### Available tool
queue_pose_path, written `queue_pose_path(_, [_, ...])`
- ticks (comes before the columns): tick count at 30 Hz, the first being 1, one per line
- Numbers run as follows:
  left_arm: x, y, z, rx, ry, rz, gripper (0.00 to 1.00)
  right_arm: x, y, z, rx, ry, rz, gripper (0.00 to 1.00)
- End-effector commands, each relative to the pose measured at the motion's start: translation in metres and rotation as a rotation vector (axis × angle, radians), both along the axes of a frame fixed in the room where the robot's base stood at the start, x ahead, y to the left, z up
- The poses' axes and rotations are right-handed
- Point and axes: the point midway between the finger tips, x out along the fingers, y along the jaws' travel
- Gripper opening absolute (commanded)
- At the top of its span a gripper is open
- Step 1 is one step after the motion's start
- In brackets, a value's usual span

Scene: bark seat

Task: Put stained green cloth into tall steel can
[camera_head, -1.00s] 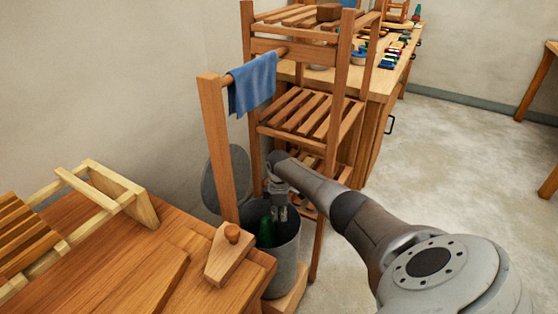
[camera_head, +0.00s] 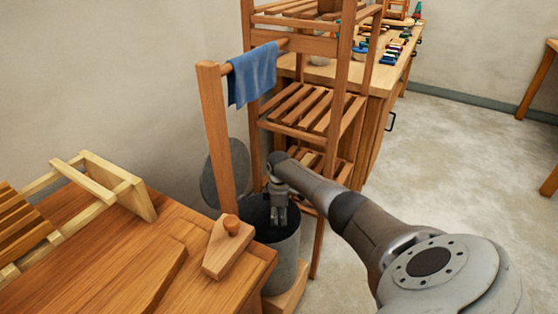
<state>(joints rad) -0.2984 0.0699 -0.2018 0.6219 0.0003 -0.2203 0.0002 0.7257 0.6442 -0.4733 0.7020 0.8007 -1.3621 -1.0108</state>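The green cloth does not show now; the can's dark inside is mostly hidden from this view. My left gripper is not in view.
A near wooden bench (camera_head: 120,262) carries a wooden block tool (camera_head: 228,246) close to the can. A blue cloth (camera_head: 252,76) hangs on a rail above. A slatted wooden rack (camera_head: 312,108) stands behind the can. Open floor (camera_head: 460,170) lies to the right.

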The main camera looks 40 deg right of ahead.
Motion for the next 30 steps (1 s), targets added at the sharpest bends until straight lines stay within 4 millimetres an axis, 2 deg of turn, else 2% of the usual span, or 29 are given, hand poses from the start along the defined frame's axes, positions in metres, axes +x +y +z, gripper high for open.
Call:
queue_pose_path(2, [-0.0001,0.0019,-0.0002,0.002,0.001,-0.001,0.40,-0.0001,-0.0002,-0.0002,0.000,0.000,0.000,0.29])
queue_pose_path(8, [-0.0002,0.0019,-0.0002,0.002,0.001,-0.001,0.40,-0.0001,-0.0002,-0.0002,0.000,0.000,0.000,0.55])
queue_pose_path(15, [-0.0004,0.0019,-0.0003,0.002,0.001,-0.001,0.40,-0.0001,-0.0003,-0.0002,0.000,0.000,0.000,0.56])
queue_pose_path(22, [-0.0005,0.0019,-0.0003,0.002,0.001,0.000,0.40,-0.0002,-0.0002,-0.0002,0.000,0.000,0.000,0.86])
queue_pose_path(30, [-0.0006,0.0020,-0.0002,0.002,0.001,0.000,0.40,-0.0001,-0.0001,-0.0002,0.000,0.000,0.000,0.86])
